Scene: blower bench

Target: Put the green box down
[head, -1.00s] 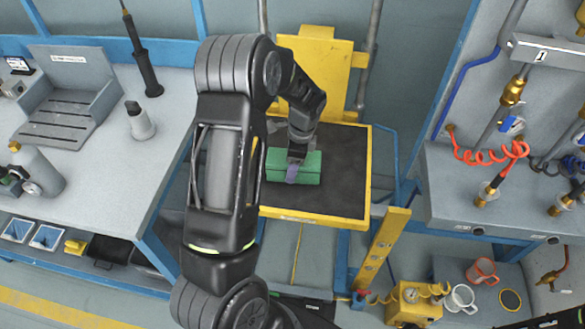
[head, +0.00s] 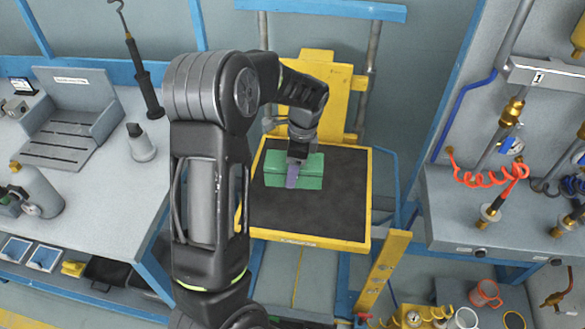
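The green box (head: 311,172) is over the back half of a black-topped platform with a yellow rim (head: 310,241). My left gripper (head: 293,172) reaches in from above and is shut across the box's middle, with one finger showing on its front face. The far finger is hidden behind the box and wrist. The box looks level. I cannot tell whether its underside touches the black surface or hangs slightly above it. My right gripper is not in view.
A yellow upright plate (head: 325,90) stands behind the platform. A grey workbench (head: 100,200) is at left, and a pipe panel with a red coiled hose (head: 490,175) at right. Mugs (head: 486,294) stand low at right. The platform's front half is clear.

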